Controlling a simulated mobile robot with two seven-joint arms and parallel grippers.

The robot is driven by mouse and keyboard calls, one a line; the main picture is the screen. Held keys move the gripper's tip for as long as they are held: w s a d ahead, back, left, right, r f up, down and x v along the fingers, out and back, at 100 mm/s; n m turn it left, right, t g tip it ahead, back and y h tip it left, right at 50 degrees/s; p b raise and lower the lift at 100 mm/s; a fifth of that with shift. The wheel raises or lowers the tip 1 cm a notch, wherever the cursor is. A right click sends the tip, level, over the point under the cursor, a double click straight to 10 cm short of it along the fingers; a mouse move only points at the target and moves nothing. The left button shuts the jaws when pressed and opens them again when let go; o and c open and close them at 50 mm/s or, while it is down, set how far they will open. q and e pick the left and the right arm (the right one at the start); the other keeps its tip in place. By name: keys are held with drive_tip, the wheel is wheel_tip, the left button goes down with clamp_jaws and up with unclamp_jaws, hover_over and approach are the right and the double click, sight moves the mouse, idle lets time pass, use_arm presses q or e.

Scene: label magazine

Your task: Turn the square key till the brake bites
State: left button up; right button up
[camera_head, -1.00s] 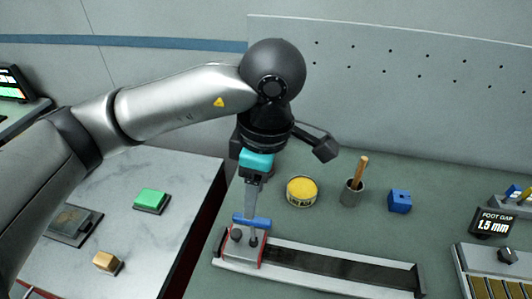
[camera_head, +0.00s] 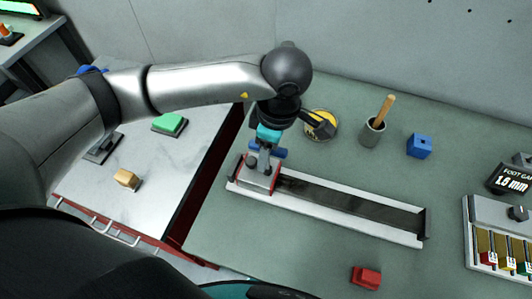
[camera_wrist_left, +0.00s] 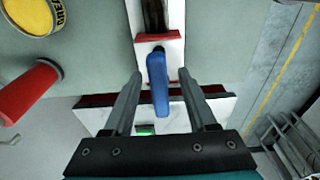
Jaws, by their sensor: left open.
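The blue bar handle (camera_head: 281,153), which looks like the square key's grip, is at the red-edged block (camera_head: 258,176) on the left end of the long track (camera_head: 350,207). In the left wrist view the handle (camera_wrist_left: 158,85) lies lengthwise between the fingers, with the red-edged block beyond it. My left gripper (camera_wrist_left: 160,74) is open, one finger on each side of the handle, with gaps visible. In the head view my left gripper (camera_head: 262,160) points down at the block and partly hides the handle. The key's lower end is hidden. My right gripper is not in view.
Behind the track stand a yellow tin (camera_head: 320,124), a grey pot (camera_head: 372,133) with a wooden stick, and a blue block (camera_head: 419,146). A red block (camera_head: 366,276) lies in front. A foot gap display (camera_head: 510,180) stands at right. The bench between is clear.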

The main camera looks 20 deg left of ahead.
use_arm(q)
drive_tip(key=shift+a+f, duration=0.15)
drive_tip(key=shift+f, duration=1.15)
drive_tip(key=shift+c, duration=0.2)
clamp_jaws()
drive_tip(key=shift+m+b, duration=1.35)
drive_tip(key=shift+m, duration=0.05)
